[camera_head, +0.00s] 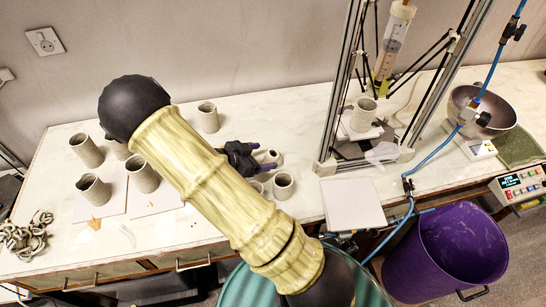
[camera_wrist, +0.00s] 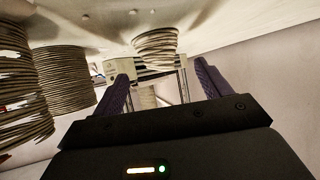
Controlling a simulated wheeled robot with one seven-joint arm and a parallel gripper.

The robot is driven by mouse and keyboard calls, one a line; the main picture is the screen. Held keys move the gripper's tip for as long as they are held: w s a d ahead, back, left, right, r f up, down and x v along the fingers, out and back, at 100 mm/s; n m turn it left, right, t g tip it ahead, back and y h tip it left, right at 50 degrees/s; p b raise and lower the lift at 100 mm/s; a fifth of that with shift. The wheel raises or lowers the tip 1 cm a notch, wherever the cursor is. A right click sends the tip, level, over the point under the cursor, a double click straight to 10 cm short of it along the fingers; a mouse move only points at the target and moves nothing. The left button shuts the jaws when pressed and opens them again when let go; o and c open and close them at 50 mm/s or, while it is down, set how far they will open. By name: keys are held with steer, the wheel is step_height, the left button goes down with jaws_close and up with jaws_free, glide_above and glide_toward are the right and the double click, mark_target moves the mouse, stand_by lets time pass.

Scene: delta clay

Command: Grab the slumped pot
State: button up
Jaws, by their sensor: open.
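A short, ridged, tapered clay pot (camera_wrist: 156,45) looks like the slumped pot, though its shape is not clear. It appears upside down in the wrist view, straight ahead between my fingers. In the head view a small grey pot (camera_head: 272,157) beside my fingertips seems to be the same one, partly hidden. My gripper (camera_head: 262,163) is open, low over the table and pointing right. Its two purple fingers (camera_wrist: 165,85) are apart with nothing held, and the pot lies beyond their tips.
Two pots stand close on the near side: one ridged (camera_wrist: 65,75), one with gaps in its wall (camera_wrist: 15,95). More pots (camera_head: 142,174) stand at the left of the table (camera_head: 290,110). The printer frame (camera_head: 340,80) rises beyond, with a flat white board (camera_head: 352,203) before it.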

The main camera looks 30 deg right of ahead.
mark_target(267, 155)
steer(key=shift+p+x, duration=0.45)
steer(key=shift+x, duration=2.15)
steer(key=c, duration=1.1)
